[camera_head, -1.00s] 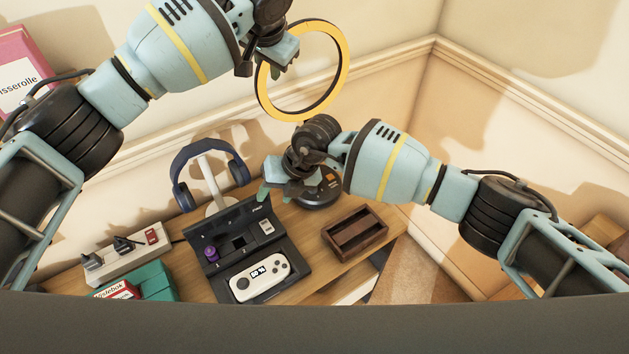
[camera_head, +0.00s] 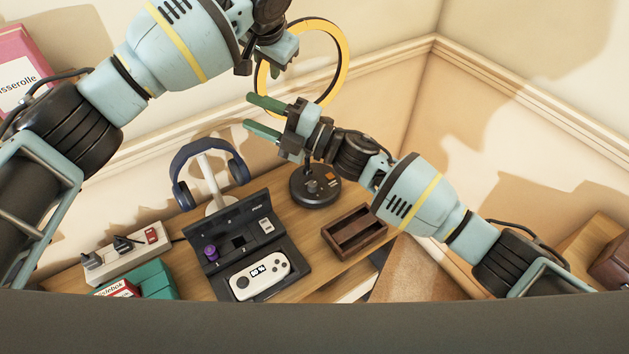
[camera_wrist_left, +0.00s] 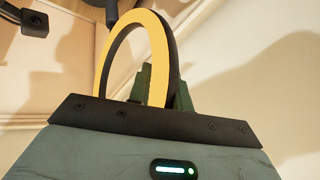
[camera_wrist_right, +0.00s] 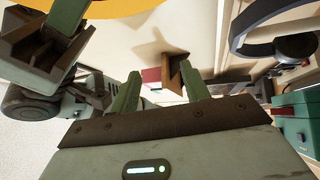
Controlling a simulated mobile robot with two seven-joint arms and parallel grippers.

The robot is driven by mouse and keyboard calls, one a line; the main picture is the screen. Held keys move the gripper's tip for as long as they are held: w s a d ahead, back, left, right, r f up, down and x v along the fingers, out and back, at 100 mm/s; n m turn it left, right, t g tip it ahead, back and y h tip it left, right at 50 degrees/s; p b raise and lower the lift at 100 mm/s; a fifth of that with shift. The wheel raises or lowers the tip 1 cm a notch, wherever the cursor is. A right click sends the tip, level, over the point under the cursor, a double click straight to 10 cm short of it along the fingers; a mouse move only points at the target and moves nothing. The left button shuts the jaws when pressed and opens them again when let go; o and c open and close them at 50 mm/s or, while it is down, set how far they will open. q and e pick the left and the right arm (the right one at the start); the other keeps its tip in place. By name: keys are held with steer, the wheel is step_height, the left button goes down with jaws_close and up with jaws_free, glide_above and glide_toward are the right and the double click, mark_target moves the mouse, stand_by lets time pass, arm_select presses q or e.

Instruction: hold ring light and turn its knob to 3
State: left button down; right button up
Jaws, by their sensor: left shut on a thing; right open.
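The ring light's yellow ring (camera_head: 345,62) stands at the top centre of the head view. It also shows in the left wrist view (camera_wrist_left: 152,38). My left gripper (camera_head: 270,72) is shut on the left side of the ring. The round black base (camera_head: 315,190) stands on the desk, with a small dark knob and orange marks on top. The knob's setting is too small to read. My right gripper (camera_head: 249,112) is open and empty, just below my left gripper, its fingers pointing left. My right arm hides the light's stem.
A headphone stand (camera_head: 212,180), an open black case (camera_head: 235,235) with a white gamepad (camera_head: 260,276), and a power strip (camera_head: 125,257) stand on the left of the desk. A wooden tray (camera_head: 355,233) lies right of the case. Walls rise close behind.

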steer(key=w+d+f+m+t+h, duration=0.2)
steer(key=w+d+m+t+h, duration=0.2)
steer(key=w+d+m+t, duration=0.3)
steer(key=m+t+h, duration=0.1)
steer(key=m+h, duration=0.3)
steer(key=m, duration=0.1)
glide_above(313, 183)
steer(key=d, duration=0.1)
step_height(313, 183, down, 4)
steer(key=s+d+f+m+g+h, duration=0.3)
steer(key=f+m+g+h, duration=0.5)
steer(key=f+g, duration=0.3)
steer(key=shift+m+g, duration=0.4)
steer(key=shift+m, duration=0.4)
steer(key=shift+s+f, duration=0.1)
steer(key=shift+x, duration=5.5)
steer(key=shift+f, duration=0.35)
steer(key=shift+f, duration=0.1)
